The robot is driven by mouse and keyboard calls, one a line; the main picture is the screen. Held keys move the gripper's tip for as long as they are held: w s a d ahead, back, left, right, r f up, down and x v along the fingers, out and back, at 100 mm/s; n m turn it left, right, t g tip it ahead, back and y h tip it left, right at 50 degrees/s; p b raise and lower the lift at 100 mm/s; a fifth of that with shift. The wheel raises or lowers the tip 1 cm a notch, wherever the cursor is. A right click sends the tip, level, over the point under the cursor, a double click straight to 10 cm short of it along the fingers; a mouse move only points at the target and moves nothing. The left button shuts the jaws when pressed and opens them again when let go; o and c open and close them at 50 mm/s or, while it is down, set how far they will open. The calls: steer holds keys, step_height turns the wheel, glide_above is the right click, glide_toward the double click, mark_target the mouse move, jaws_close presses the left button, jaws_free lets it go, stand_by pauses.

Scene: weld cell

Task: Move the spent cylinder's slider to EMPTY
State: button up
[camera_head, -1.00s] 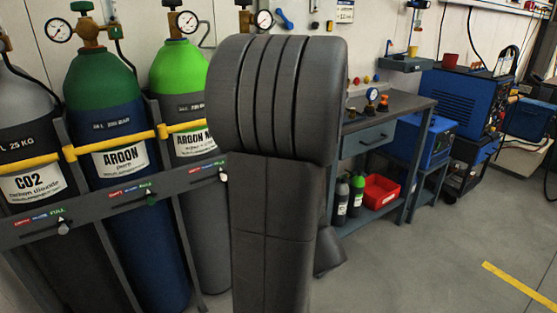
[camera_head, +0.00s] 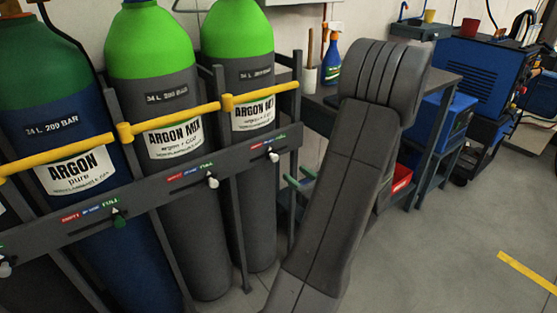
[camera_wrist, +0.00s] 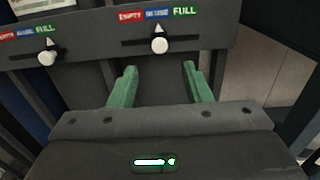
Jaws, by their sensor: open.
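Two green-topped argon mix cylinders, a middle one (camera_head: 152,60) and a right one (camera_head: 240,38), stand in the rack beside a blue argon cylinder (camera_head: 45,105). The right cylinder's white slider knob (camera_head: 273,157) sits around IN USE; it shows centrally in the wrist view (camera_wrist: 159,45). The middle cylinder's slider knob (camera_head: 212,183) is by FULL, also at left in the wrist view (camera_wrist: 46,57). My gripper (camera_wrist: 159,68) is open and empty, its green fingers pointing at the rail below and either side of the right knob. Pressure gauges are out of view, so which cylinder is spent cannot be told.
The rack's grey rail (camera_head: 140,206) and yellow retaining bars (camera_head: 170,118) cross the cylinders. A workbench (camera_head: 440,80) with a spray bottle (camera_head: 331,58) stands behind my arm. Blue welding equipment (camera_head: 480,70) is at right. The floor at lower right is clear.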

mark_target(276, 159)
steer(key=b+x, duration=0.1)
steer(key=x, duration=0.9)
steer(key=shift+s, duration=0.1)
jaws_close()
